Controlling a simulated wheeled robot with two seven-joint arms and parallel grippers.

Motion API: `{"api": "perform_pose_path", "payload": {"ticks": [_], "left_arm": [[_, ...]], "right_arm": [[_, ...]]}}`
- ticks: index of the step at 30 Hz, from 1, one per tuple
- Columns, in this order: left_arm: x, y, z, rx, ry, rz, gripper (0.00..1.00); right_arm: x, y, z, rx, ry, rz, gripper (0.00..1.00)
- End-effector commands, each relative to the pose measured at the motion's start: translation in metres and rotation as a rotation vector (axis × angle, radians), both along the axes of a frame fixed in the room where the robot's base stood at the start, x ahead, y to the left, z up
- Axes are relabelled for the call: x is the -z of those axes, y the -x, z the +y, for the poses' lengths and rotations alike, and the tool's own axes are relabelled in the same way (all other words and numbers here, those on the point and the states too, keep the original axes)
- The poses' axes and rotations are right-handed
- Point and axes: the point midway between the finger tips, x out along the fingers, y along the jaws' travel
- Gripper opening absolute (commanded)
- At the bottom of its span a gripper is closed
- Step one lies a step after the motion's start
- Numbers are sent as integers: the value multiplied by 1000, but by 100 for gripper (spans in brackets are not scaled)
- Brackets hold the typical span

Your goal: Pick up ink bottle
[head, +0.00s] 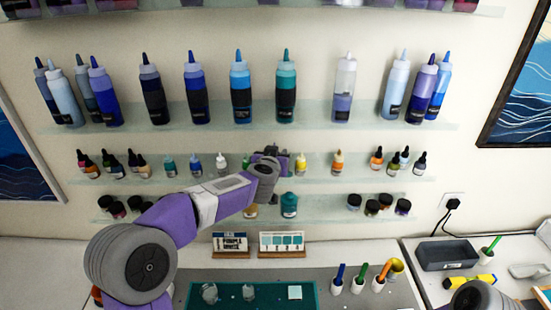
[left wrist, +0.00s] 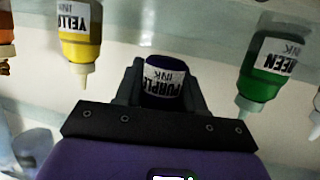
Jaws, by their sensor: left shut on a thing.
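My left gripper (head: 270,157) reaches the middle shelf in the head view, between a green ink bottle (head: 246,164) and a yellow ink bottle (head: 301,165). In the left wrist view its fingers (left wrist: 164,82) are shut on a small dark purple bottle (left wrist: 164,74) with a white label reading "PURPLE INK". The yellow bottle (left wrist: 80,35) and green bottle (left wrist: 265,65) stand apart from the fingers, on either side. My right gripper is not in view.
More small ink bottles line the middle glass shelf (head: 380,180). Jars and a teal bottle (head: 289,205) stand on the shelf below. Tall squeeze bottles stand above.

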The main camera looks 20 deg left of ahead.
Motion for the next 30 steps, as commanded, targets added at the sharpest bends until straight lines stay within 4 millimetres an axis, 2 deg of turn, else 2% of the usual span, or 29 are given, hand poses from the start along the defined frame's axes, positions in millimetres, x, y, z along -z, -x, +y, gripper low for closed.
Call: {"api": "perform_pose_path", "payload": {"ticks": [1, 3, 6, 7, 14, 21, 24, 30], "left_arm": [[-15, 0, -1, 0, 2, -2, 9], [-27, 0, -1, 1, 0, -2, 9], [-43, 0, 0, 0, 1, -2, 9], [-41, 5, -2, 1, 0, -2, 9], [-35, 59, -17, 3, -1, -2, 9], [-37, 128, -37, 3, 0, -3, 9], [-37, 151, -44, 4, 1, -2, 9], [-37, 179, -52, 2, 1, -2, 9]], "right_arm": [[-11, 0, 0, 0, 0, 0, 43], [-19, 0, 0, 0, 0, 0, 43], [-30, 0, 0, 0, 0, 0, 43], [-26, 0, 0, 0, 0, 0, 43], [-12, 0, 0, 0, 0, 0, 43], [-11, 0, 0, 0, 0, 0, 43], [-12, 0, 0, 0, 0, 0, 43], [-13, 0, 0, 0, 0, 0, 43]]}}
